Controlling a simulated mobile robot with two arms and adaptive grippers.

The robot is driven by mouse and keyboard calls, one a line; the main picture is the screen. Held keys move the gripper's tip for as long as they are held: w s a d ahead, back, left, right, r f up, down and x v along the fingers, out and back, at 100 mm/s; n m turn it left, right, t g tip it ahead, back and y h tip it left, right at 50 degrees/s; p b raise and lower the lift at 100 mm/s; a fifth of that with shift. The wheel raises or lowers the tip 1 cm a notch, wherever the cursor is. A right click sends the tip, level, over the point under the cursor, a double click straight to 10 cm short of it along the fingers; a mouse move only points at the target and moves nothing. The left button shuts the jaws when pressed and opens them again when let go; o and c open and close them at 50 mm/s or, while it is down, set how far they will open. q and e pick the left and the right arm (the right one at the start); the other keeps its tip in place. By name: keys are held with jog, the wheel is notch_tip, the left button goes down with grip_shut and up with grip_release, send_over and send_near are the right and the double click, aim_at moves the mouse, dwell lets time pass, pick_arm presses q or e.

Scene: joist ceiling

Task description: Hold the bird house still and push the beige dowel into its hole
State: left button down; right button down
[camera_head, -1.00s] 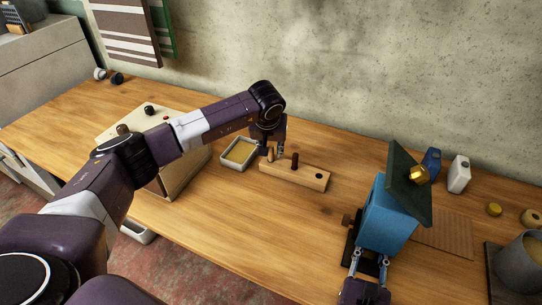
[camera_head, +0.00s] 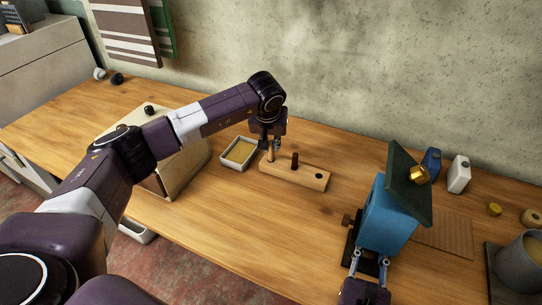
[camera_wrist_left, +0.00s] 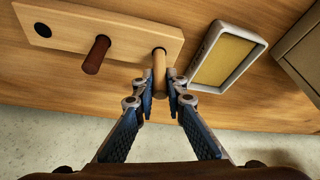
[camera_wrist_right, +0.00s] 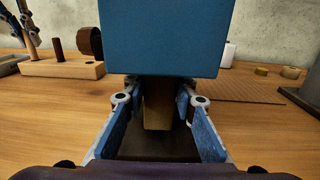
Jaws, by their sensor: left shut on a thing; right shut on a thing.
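The bird house (camera_head: 388,222) is blue with a dark green roof and stands at the right of the bench. My right gripper (camera_head: 370,262) is shut on its lower part; the right wrist view shows the fingers around a brown wooden piece (camera_wrist_right: 157,112) under the blue body (camera_wrist_right: 165,38). The beige dowel (camera_wrist_left: 159,66) stands upright in the light wooden block (camera_wrist_left: 125,30). My left gripper (camera_wrist_left: 160,88) is shut on this dowel from above, and shows in the head view (camera_head: 270,146). I cannot make out the dowel's hole in the bird house.
A dark red-brown dowel (camera_head: 295,160) also stands in the block, beside an empty-looking dark hole (camera_head: 319,176). A white tray (camera_head: 226,163) lies left of the block. Bottles (camera_head: 459,175) and a grey pot (camera_head: 519,262) are at the right. The bench between block and bird house is clear.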

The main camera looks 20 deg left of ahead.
pick_arm(q)
jog(key=shift+r, duration=2.5)
jog(key=shift+w+d+r, duration=0.2)
jog(key=shift+d, duration=0.1)
jog(key=w+d+r+h, duration=0.2)
jog(key=d, duration=0.4)
jog(key=s+d+f+h, duration=0.4)
jog(key=s+d+h, duration=0.4)
jog(key=d, duration=0.4)
jog(key=s+a+r+n+t+h, duration=0.1)
jog(key=s+r+n+h, duration=0.1)
jog(key=s, duration=0.4)
jog(key=s+r+n+t+h, duration=0.1)
jog(key=s+n+h, duration=0.1)
jog(key=s+h, duration=0.2)
jog(key=shift+s+a+r+n+t+h, duration=0.3)
jog(key=shift+s+a+r, duration=0.1)
jog(key=shift+s, duration=0.9)
